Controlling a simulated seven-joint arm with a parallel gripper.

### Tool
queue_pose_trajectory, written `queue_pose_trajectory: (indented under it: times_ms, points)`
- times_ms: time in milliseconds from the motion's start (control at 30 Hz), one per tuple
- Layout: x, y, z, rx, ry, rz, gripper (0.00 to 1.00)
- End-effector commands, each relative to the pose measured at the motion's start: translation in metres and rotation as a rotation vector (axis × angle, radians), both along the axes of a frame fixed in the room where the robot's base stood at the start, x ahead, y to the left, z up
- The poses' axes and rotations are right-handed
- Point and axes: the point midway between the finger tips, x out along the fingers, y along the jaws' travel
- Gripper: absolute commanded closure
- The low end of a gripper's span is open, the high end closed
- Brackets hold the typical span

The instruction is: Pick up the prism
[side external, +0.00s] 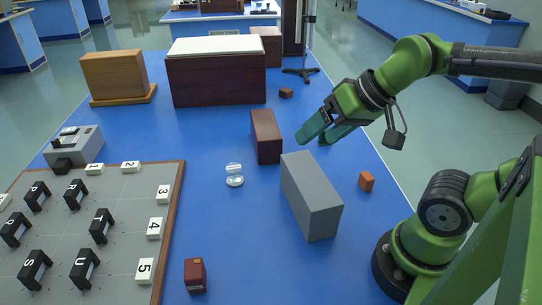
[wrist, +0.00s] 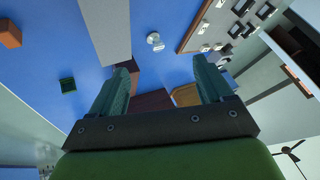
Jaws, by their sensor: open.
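A small clear, glassy piece, which looks like the prism (side external: 234,169), stands on the blue bench top between the numbered board and the grey box. Its exact shape is too small to tell. In the wrist view the clear piece (wrist: 155,41) shows near the top centre, beyond the fingertips. My gripper (side external: 316,138) is open and empty, in the air above and to the right of the dark brown block, apart from the clear piece. In the wrist view both fingers of my gripper (wrist: 163,66) are spread, with nothing held between them.
A tall grey box (side external: 312,200) and a dark brown block (side external: 266,137) stand right of the clear piece. A numbered board (side external: 110,225) with black arches lies left. Large boxes (side external: 218,80) stand behind.

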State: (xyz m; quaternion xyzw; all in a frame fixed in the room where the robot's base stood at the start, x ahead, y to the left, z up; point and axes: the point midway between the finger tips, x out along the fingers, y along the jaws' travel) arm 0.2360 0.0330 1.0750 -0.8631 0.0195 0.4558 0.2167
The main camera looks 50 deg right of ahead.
Motion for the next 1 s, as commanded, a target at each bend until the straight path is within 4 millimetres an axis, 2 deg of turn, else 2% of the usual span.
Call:
queue_pose_trajectory:
  times_ms: [167,267,367,567,800,900,1000]
  points:
    - [0.006,0.000,-0.012,0.005,0.060,0.001,0.21]
    - [0.023,-0.002,-0.019,0.026,0.127,-0.015,0.21]
    - [0.051,-0.007,-0.024,0.100,0.222,-0.113,0.21]
    - [0.115,-0.020,-0.044,0.295,0.427,-0.482,0.21]
    - [0.193,-0.041,-0.084,0.537,0.631,-1.137,0.21]
    - [0.214,-0.045,-0.087,0.633,0.660,-1.375,0.21]
    - [0.223,-0.046,-0.077,0.720,0.665,-1.531,0.21]
